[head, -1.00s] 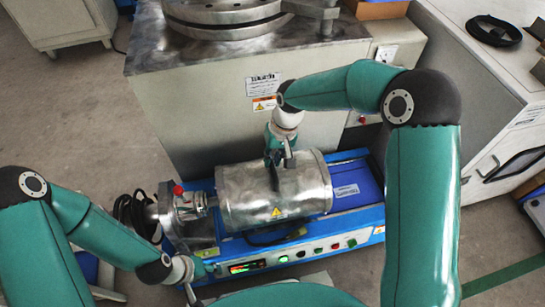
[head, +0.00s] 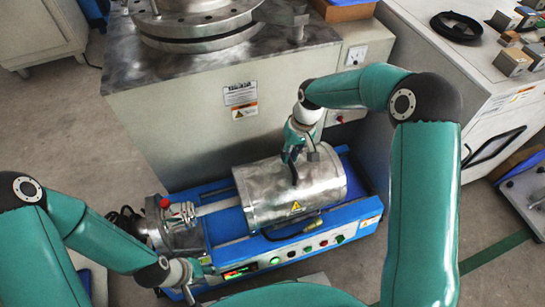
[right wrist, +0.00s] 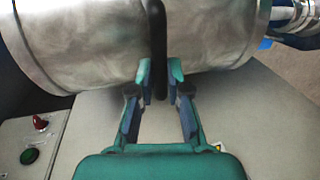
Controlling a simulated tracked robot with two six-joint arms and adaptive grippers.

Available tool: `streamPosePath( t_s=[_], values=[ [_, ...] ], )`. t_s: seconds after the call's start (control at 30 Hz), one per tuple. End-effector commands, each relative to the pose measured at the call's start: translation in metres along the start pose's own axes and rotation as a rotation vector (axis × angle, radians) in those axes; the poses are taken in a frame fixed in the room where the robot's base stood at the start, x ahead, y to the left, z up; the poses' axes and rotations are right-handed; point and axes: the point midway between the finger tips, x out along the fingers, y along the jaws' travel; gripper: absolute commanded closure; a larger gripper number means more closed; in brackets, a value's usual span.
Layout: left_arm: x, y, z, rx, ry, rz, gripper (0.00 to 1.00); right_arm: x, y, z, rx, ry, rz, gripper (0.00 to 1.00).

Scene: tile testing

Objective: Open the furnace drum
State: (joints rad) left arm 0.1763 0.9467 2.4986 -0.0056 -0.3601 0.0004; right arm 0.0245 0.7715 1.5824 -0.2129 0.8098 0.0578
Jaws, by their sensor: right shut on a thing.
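The furnace drum (head: 320,190) is a silver metal cylinder lying on a blue base (head: 372,208). A bare stretch of pale tube (head: 220,205) shows between its left end and the metal flange fitting with a red knob (head: 164,203). My right gripper (head: 292,156) is at the drum's far upper side, shut on its black handle. In the right wrist view the handle (right wrist: 157,45) runs down between the fingertips (right wrist: 160,80). My left gripper (head: 192,280) is beside the base's front left corner, apart from the drum; its jaw opening is unclear.
A lit control panel (head: 240,271) with buttons runs along the base's front. A large grey cabinet (head: 190,120) with a round metal plate stands behind. A white cabinet (head: 500,100) with small blocks and a black ring is at right.

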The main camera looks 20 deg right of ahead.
Motion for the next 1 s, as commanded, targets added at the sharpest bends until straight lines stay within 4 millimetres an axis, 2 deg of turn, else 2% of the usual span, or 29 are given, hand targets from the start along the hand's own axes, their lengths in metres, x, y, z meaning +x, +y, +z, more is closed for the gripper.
streamPosePath(
  t_s=[0.03,0.2,0.4,0.5,0.7,1.0],
  values=[
    [-0.006,0.002,0.0,0.0,0.0,0.0,0.6,-0.007,0.021,-0.001,0.009,0.002,0.003,1.0],
    [-0.015,0.005,0.0,-0.001,0.0,0.0,0.6,-0.017,0.074,-0.001,0.007,0.002,0.003,1.0],
    [-0.023,0.008,0.0,0.0,0.0,0.0,0.6,-0.026,0.124,-0.001,0.002,0.0,0.003,1.0],
    [-0.025,0.009,0.0,0.0,0.0,0.0,0.6,-0.029,0.142,-0.001,-0.001,0.0,0.002,1.0],
    [-0.027,0.01,0.0,0.0,0.0,0.0,0.6,-0.032,0.16,-0.001,-0.005,-0.001,0.001,1.0],
    [-0.027,0.01,0.0,0.0,0.0,0.0,0.6,-0.033,0.163,-0.001,-0.007,-0.003,0.0,1.0]
  ],
)
